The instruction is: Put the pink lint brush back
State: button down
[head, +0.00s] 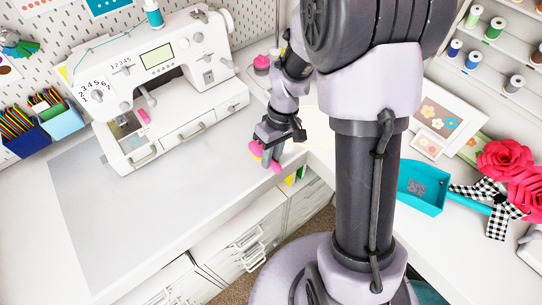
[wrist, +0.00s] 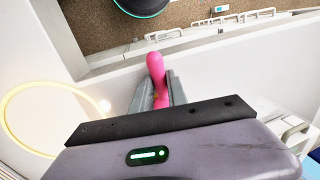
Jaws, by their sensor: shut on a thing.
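The pink lint brush shows in the wrist view (wrist: 155,66) as a rounded pink handle standing between the fingers of my gripper (wrist: 158,92). My gripper is shut on it. In the head view, my gripper (head: 270,150) points down near the inner corner of the white desk, with pink parts of the brush (head: 275,167) showing at its fingertips. The rest of the brush is hidden by the fingers. I cannot tell whether the brush touches the desk.
A glowing pale yellow ring (wrist: 8,112) lies on the white surface beside the gripper. The sewing machine (head: 160,65) stands to the left, with a pink item (head: 261,63) behind my arm. A teal tray (head: 421,188) sits right.

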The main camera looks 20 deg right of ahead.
jog(key=c, duration=1.3)
grip_release()
jog(key=shift+f, duration=0.1)
notch_tip(320, 180, up, 17)
jog(key=m+t+p, duration=0.1)
jog(key=p, duration=0.3)
jog(key=s+a+r+m+t, duration=0.3)
jog(key=s+r, duration=0.1)
jog(key=s, duration=0.3)
jog(key=s+a+r+m+t, duration=0.2)
jog(key=s+a+r+m, duration=0.1)
jog(key=s, duration=0.4)
notch_tip(320, 180, up, 2)
jog(key=shift+m+t, duration=0.4)
jog(key=shift+m, duration=0.1)
